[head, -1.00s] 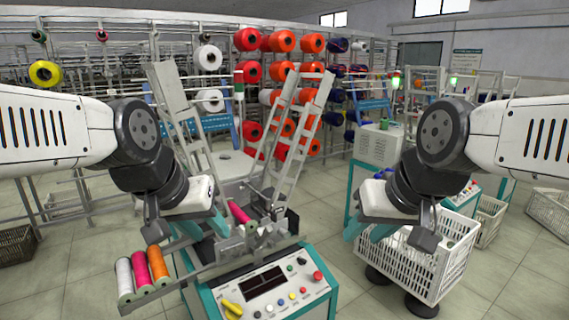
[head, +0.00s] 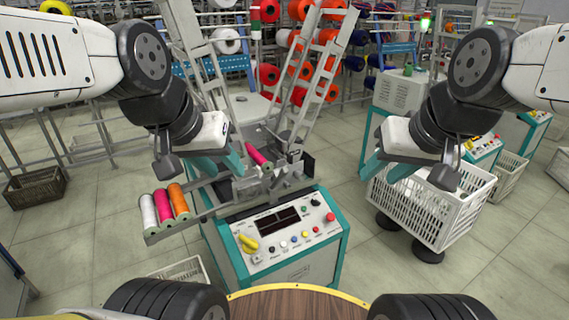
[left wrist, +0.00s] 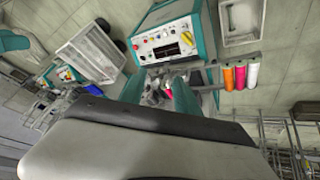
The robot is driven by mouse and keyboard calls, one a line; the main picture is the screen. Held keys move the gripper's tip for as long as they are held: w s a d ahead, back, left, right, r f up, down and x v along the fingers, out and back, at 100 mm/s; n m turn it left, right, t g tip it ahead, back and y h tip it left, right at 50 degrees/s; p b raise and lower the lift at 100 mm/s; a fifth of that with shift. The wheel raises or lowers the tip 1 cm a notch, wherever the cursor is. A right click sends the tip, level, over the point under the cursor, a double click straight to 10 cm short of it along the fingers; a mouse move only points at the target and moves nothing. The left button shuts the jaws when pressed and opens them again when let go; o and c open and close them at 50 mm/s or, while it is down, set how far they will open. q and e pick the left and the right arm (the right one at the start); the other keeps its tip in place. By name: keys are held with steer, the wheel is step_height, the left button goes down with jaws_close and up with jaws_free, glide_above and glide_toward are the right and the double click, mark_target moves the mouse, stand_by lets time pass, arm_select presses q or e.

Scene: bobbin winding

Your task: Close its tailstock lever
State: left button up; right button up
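The winding machine (head: 285,262) stands in front of me with its control panel facing me. A magenta bobbin (head: 258,157) sits tilted in the grey winding head (head: 250,184) on top. The tailstock lever cannot be told apart from the small grey and dark parts there. My left gripper (head: 222,166) is open and empty, above the machine's left side near the winding head. In the left wrist view its teal fingers (left wrist: 163,95) stand apart, with the winding head between and beyond them. My right gripper (head: 388,170) is open and empty, right of the machine.
White, magenta and orange spools (head: 164,206) stand in a tray on the machine's left. A white crate (head: 425,212) on a dark-footed stand is at the right. Tall grey frames (head: 320,75) rise behind the winding head. Floor is clear between machine and crate.

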arm_select(q)
steer(key=shift+f, duration=0.1)
steer(key=c, duration=0.6)
steer(key=shift+w+d+f+g, duration=0.15)
steer(key=shift+d+f+g, duration=0.1)
steer(key=shift+f+g, duration=0.1)
jaws_close()
steer(key=w+d+f+n+g+h, duration=0.7)
steer(key=w+d+f+n+h, duration=0.4)
steer(key=n, duration=0.5)
steer(key=w+a+f+n+t, duration=0.4)
steer(key=w+f+n+t, duration=0.2)
steer(key=f+n, duration=0.4)
steer(key=w+a+f+n+t, duration=0.4)
steer(key=w+f+n+t, duration=0.2)
steer(key=f+n+t, duration=0.3)
steer(key=n, duration=0.4)
steer(key=shift+w+a+f, duration=0.2)
steer(key=shift+w+f, duration=0.15)
steer(key=shift+t, duration=0.25)
